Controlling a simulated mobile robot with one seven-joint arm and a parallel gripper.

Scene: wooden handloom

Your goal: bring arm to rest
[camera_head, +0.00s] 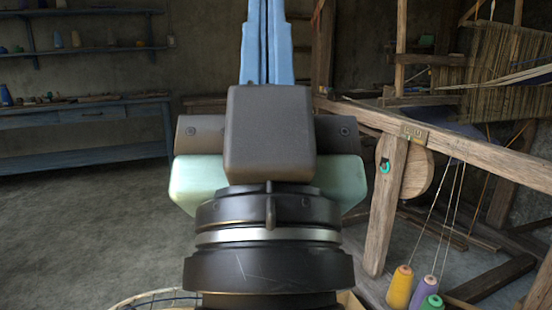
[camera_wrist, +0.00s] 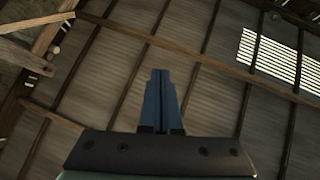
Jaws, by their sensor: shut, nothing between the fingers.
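My gripper (camera_head: 264,45) stands large in the middle of the head view, its blue fingers pointing up and pressed together with nothing between them. The fingertips run to the top edge of the picture there. In the wrist view my gripper (camera_wrist: 160,75) is also shut and empty, with the roof behind it. My wrist and arm hide the middle of the room and part of the loom (camera_head: 465,140) from the head camera.
A blue workbench (camera_head: 80,115) and shelf (camera_head: 90,50) stand at the left. A basket rim (camera_head: 150,297) shows at the bottom. The left floor is clear.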

